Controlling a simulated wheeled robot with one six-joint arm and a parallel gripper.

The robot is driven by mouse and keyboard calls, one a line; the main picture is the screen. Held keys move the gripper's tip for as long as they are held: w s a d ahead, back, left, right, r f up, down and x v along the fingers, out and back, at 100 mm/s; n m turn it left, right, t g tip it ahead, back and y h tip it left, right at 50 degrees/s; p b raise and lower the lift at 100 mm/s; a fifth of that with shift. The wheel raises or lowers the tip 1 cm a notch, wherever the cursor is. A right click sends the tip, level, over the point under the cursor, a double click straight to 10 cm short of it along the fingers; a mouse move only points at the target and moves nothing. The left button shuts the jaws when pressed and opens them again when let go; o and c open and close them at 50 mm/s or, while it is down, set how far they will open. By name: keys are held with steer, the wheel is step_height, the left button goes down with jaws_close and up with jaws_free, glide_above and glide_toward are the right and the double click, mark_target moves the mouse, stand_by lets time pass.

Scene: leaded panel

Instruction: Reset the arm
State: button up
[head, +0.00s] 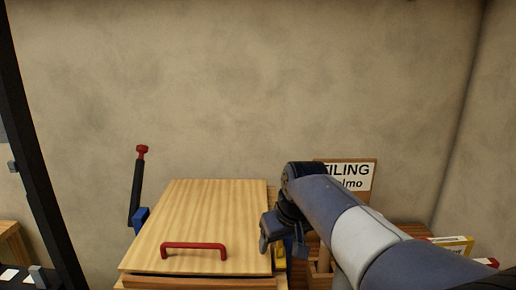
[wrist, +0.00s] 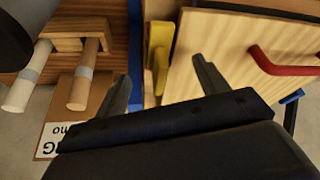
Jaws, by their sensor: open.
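My gripper (wrist: 158,88) shows in the wrist view with its two fingers spread wide apart and nothing between them. In the head view my arm reaches in from the lower right, and my gripper (head: 283,240) hangs beside the right edge of a wooden box. The box has a light wooden lid (head: 205,222) with a red handle (head: 193,246). In the wrist view the lid (wrist: 215,50) and its red handle (wrist: 280,66) are at the upper right, and the right finger overlaps the lid in the picture. Whether it touches the lid cannot be told.
A yellow part (wrist: 160,45) sits at the box's side. Wooden-handled tools (wrist: 84,85) stand in a wooden rack next to it. A sign (head: 357,177) stands behind my arm. A black lever with a red tip (head: 141,152) rises left of the box. The wall above is bare.

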steer(key=shift+a+m+h+b, duration=0.1)
steer(key=shift+m+h+b, duration=0.45)
steer(key=shift+m, duration=1.45)
steer(key=shift+h+v, duration=0.25)
steer(key=shift+v, duration=0.95)
